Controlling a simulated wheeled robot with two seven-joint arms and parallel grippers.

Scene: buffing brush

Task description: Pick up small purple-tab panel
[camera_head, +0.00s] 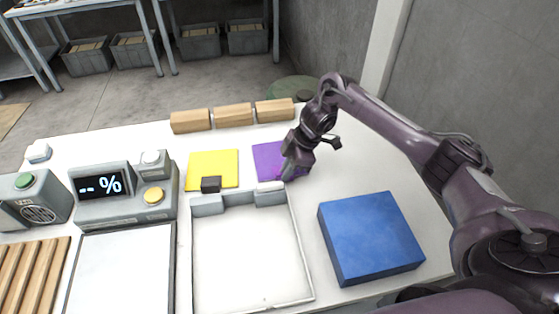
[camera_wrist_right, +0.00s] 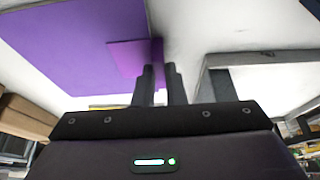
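A large flat purple panel (camera_head: 266,157) lies on the white table, right of the yellow panel. It fills the upper left of the right wrist view (camera_wrist_right: 70,50), with a smaller, brighter purple piece (camera_wrist_right: 124,59) at its edge. My right gripper (camera_head: 284,175) is at the panel's right front part. In the wrist view its two dark fingers (camera_wrist_right: 162,72) stand close together, with a narrow purple strip between their tips. They look closed on this purple piece, though the contact is partly hidden. My left gripper is not in view.
A yellow panel (camera_head: 212,164) lies to the left. A white tray (camera_head: 307,268) with grey blocks at its back edge is in front. A blue block (camera_head: 368,238) stands right of it. Wooden blocks (camera_head: 233,115) line the back. A display unit (camera_head: 103,187) is at left.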

